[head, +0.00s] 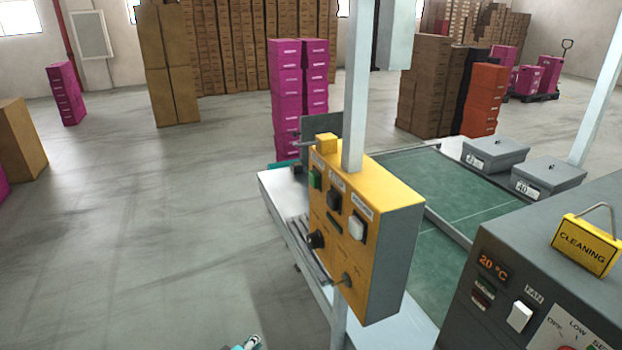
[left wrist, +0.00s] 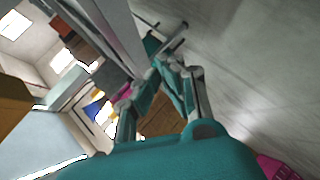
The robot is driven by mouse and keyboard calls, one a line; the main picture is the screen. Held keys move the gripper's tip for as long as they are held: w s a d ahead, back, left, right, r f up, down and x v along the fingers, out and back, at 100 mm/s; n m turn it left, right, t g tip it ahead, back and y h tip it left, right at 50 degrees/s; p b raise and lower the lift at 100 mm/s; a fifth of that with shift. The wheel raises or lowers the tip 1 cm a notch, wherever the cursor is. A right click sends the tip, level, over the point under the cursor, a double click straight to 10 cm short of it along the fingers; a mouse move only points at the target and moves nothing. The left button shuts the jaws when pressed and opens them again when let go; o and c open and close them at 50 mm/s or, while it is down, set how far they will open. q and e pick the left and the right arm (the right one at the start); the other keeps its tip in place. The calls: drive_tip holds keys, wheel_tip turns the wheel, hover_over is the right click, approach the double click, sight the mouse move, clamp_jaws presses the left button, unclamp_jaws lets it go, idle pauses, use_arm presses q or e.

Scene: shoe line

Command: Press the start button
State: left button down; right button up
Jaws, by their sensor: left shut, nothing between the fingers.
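A yellow control box (head: 385,205) is fixed to a pale post beside the green conveyor. A green button (head: 314,179) is at the upper left of its front. A dark button (head: 333,199) and a white one (head: 357,227) sit to its right; the labels above are too small to read, so I cannot tell which is marked start. My left gripper (head: 250,343) shows only partly at the bottom edge, below and left of the box. In the left wrist view its fingers (left wrist: 160,68) are shut and empty. My right gripper is not in view.
A grey machine (head: 480,265) with a temperature display and a yellow CLEANING sign (head: 588,244) stands at the right. Lidded grey boxes (head: 495,152) sit by the conveyor (head: 455,195). Magenta box stacks (head: 298,95) stand behind.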

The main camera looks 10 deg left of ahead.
sight(314, 179)
use_arm(q)
drive_tip(key=w+r+n+t+h, duration=0.1)
drive_tip(key=w+r+n+t, duration=0.3)
drive_tip(key=r, duration=0.8)
drive_tip(key=w+r+n+t, duration=0.15)
drive_tip(key=w+r, duration=0.35)
drive_tip(key=r, duration=0.6)
wheel_tip(314, 179, up, 19)
drive_tip(key=d+n+t+h, duration=0.1)
drive_tip(key=n+t+h, duration=0.1)
drive_tip(key=n, duration=0.2)
drive_tip(key=shift+d+r+t+p, duration=0.15)
drive_tip(key=shift+d+t+p, duration=0.05)
drive_tip(key=shift+t+p, duration=0.2)
drive_tip(key=shift+d, duration=0.1)
drive_tip(key=w+d, duration=0.5)
drive_tip(key=d, duration=0.2)
drive_tip(key=shift+d, duration=0.15)
